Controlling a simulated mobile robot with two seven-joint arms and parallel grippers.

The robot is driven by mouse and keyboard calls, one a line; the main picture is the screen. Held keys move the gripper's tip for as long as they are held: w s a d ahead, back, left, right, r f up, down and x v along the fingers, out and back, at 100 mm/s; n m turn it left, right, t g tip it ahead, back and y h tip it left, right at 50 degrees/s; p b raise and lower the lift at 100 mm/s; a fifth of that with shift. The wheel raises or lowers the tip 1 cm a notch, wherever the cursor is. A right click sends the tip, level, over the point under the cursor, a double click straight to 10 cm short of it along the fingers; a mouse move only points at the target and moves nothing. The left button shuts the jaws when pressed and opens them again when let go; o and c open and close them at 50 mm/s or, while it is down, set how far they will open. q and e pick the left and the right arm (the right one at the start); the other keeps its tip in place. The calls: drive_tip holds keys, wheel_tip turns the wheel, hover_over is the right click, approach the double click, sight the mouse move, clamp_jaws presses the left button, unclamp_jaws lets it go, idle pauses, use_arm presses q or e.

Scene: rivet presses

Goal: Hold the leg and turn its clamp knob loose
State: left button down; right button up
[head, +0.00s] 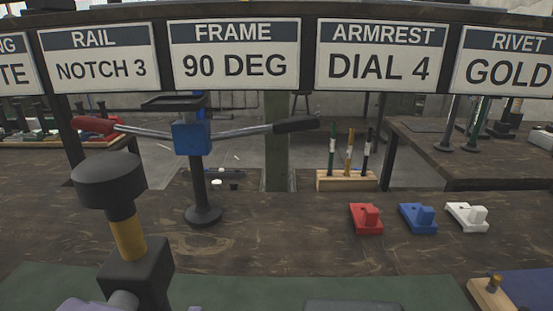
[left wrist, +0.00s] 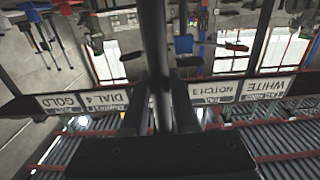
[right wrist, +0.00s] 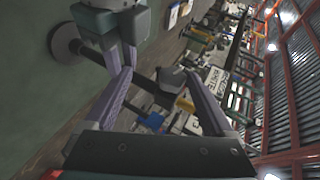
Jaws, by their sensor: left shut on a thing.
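The leg stands upright at lower left in the head view, with a wide black end (head: 108,182), a yellow section (head: 129,240) and a dark clamp block (head: 140,272). A grey rounded part (head: 122,300) sticks out of the block at the bottom edge; it looks like the clamp knob, but is cut off. My left gripper (left wrist: 163,76) is shut on the leg's dark tube (left wrist: 154,35). My right gripper (right wrist: 160,62) is open, its purple fingers apart. A dark faceted piece (right wrist: 172,80) shows beyond them; I cannot tell whether they touch anything.
A blue press (head: 192,136) with long handles stands behind the leg. Red (head: 366,218), blue (head: 417,218) and white (head: 467,217) blocks sit at the right. A wooden rack (head: 346,181) holds several coloured rods. Signs hang overhead. The bench middle is clear.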

drive_tip(key=s+d, duration=0.3)
drive_tip(key=d, duration=0.3)
drive_tip(key=shift+f, duration=0.25)
drive_tip(key=w+a+m+t+y, duration=0.1)
drive_tip(key=w+a+y, duration=0.4)
drive_tip(key=a, duration=0.6)
drive_tip(key=shift+w+a+r, duration=0.25)
drive_tip(key=shift+a+r, duration=0.15)
idle(0.3)
drive_tip(key=shift+c, duration=0.3)
clamp_jaws()
idle(0.3)
